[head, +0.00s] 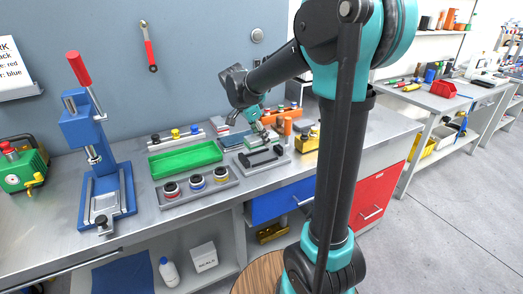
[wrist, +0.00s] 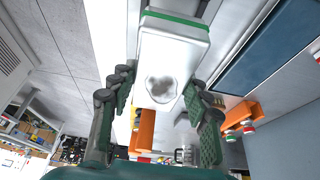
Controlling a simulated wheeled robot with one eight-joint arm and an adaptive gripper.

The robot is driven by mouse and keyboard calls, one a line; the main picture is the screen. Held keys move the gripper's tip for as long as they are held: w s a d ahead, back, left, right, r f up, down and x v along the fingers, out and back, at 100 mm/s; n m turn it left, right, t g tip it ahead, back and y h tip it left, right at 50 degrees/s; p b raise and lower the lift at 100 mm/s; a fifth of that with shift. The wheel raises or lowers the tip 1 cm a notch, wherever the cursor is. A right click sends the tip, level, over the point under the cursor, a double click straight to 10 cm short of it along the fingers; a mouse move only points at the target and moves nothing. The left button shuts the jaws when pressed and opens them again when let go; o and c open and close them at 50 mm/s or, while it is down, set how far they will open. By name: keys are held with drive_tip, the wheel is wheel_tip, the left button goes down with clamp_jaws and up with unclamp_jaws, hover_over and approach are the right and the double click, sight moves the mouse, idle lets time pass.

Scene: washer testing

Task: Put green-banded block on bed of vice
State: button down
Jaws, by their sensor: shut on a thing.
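In the wrist view, the green-banded block (wrist: 172,55) is pale, with a green band near its upper end and a dark smudge on its face. My gripper (wrist: 158,95) has one finger on each side of the block and is shut on it. In the head view my gripper (head: 261,131) is low over the middle of the bench, pointing down. The block is too small there to make out. I cannot tell for sure which fixture is the vice; a grey fixture with a black bar (head: 262,158) lies just below my gripper.
A green tray (head: 185,160) and a stand with several round knobs (head: 196,186) are left of my gripper. A blue press (head: 100,150) with a red lever stands farther left. Orange parts (head: 288,125) and a yellow block (head: 308,141) crowd the right side.

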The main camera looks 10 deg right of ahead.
sight(261, 158)
drive_tip(key=shift+f, duration=2.9)
drive_tip(key=c, duration=0.7)
unclamp_jaws()
drive_tip(key=shift+f, duration=0.1)
drive_tip(key=shift+c, duration=0.2)
drive_tip(key=v, duration=1.2)
